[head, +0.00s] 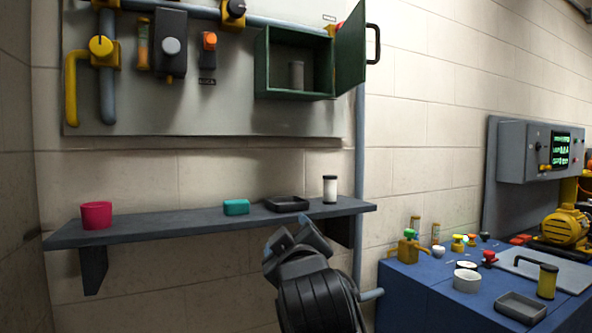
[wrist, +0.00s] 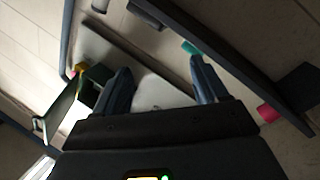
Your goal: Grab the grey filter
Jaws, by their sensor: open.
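A grey cylinder (head: 296,74), which looks like the grey filter, stands upright inside the green wall box (head: 262,66) in the head view. The box's green door (head: 350,50) is swung open to the right. My gripper (head: 298,238) is below the shelf's front edge in the head view, well below the box and apart from the cylinder. Its fingers are spread with nothing between them, as the wrist view (wrist: 163,78) also shows. In the wrist view the green box (wrist: 94,82) and its door (wrist: 63,110) are at the left; I cannot make out the cylinder there.
A shelf (head: 160,222) carries a pink cup (head: 96,215), a teal block (head: 236,207), a dark tray (head: 286,204) and a white, black-capped cylinder (head: 330,189). Pipes and valves hang left of the box. A blue bench (head: 410,285) with several items stands right.

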